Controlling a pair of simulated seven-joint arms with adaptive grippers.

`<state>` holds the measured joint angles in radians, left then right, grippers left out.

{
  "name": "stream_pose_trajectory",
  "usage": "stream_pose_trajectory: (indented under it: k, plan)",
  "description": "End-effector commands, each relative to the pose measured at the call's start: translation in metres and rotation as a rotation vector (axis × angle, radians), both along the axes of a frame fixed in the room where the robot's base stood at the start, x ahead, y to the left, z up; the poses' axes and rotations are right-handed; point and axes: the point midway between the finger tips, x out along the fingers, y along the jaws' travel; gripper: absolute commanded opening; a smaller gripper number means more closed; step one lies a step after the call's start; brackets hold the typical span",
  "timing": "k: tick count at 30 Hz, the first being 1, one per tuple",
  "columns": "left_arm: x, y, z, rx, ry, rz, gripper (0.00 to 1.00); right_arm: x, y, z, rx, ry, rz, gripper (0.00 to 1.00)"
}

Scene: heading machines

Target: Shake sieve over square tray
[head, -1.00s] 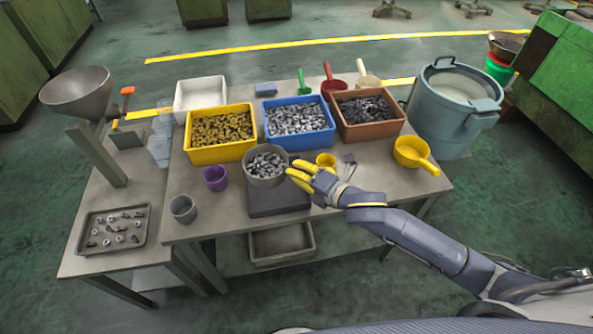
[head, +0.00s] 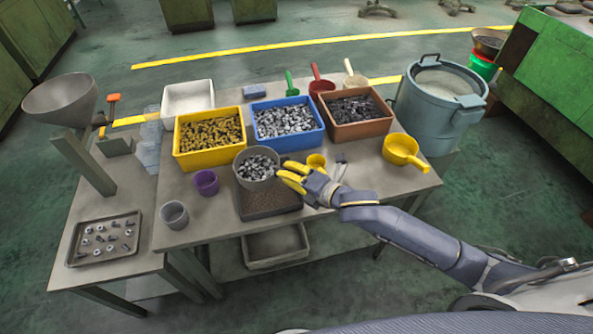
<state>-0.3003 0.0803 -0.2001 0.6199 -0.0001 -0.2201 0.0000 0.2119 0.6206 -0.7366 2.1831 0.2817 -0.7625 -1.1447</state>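A round grey sieve (head: 257,166) filled with small metal parts is held over the dark square tray (head: 272,215), whose surface shows a brown grainy layer. The sieve covers the tray's back left part. My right gripper (head: 291,176), with yellow fingers, reaches in from the right and is closed at the sieve's right side. The exact contact of the fingers is partly hidden. My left gripper is not in view.
Yellow (head: 210,153), blue (head: 288,138) and brown (head: 357,126) bins stand behind. A purple cup (head: 206,183) and a grey cup (head: 174,215) are at left. A yellow scoop (head: 402,150) lies at right. The front right tabletop is fairly clear.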

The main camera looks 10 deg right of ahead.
Motion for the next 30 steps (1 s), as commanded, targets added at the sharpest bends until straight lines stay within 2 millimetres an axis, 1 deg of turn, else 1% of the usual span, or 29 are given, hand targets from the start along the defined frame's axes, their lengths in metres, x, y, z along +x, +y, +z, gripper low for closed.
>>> stream_pose_trajectory:
  k: [1, 3, 4, 5, 6, 7, 9, 10, 12, 13, 14, 15, 16, 18, 20, 21, 24, 25, 27, 30]
  plan:
    - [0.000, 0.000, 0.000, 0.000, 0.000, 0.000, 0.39, 0.003, -0.024, -0.001, -0.018, -0.004, -0.007, 0.00]
    - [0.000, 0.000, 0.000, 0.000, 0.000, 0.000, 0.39, 0.003, -0.044, -0.001, -0.016, -0.003, -0.007, 0.00]
    - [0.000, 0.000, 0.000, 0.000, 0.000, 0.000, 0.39, 0.003, -0.048, 0.000, -0.012, -0.002, -0.005, 0.00]
    - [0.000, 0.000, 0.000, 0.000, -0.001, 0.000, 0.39, 0.003, -0.049, 0.000, -0.010, -0.002, -0.004, 0.00]
    - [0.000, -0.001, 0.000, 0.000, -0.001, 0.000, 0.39, 0.002, -0.046, 0.000, -0.006, -0.002, -0.002, 0.00]
    - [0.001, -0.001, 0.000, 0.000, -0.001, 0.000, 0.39, 0.002, -0.037, 0.001, 0.001, -0.002, 0.000, 0.00]
    - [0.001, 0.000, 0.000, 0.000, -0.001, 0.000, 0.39, 0.001, -0.011, 0.002, 0.007, -0.002, 0.001, 0.00]
    - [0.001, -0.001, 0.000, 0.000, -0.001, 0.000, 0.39, 0.001, -0.003, 0.002, 0.005, -0.002, 0.000, 0.00]
    - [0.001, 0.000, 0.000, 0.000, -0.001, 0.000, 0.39, 0.001, 0.004, 0.001, -0.001, -0.003, -0.002, 0.00]
    - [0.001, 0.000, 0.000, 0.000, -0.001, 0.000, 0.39, 0.001, 0.002, 0.001, -0.005, -0.003, -0.004, 0.00]
    - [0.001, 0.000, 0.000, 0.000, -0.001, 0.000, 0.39, 0.002, -0.005, 0.000, -0.010, -0.003, -0.005, 0.00]
    - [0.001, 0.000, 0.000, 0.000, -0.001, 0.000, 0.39, 0.003, -0.021, -0.001, -0.018, -0.004, -0.007, 0.00]
    - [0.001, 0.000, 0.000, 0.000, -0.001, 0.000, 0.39, 0.003, -0.031, -0.001, -0.018, -0.003, -0.007, 0.00]
    - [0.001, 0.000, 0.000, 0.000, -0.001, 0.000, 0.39, 0.003, -0.047, -0.001, -0.013, -0.002, -0.005, 0.00]
    - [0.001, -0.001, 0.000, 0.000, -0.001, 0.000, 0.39, 0.003, -0.049, 0.000, -0.009, -0.002, -0.003, 0.00]
    - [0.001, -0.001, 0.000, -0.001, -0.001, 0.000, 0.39, 0.002, -0.041, 0.001, -0.002, -0.002, -0.001, 0.00]
    - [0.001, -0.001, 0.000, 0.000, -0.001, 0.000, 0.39, 0.001, -0.006, 0.002, 0.005, -0.002, 0.000, 0.00]
    - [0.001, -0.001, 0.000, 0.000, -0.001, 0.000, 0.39, 0.001, 0.000, 0.002, 0.003, -0.002, -0.001, 0.00]
    - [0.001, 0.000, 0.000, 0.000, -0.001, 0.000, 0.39, 0.001, 0.004, 0.001, -0.003, -0.003, -0.003, 0.00]
    - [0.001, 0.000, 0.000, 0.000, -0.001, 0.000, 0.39, 0.001, 0.002, 0.001, -0.006, -0.003, -0.004, 0.00]
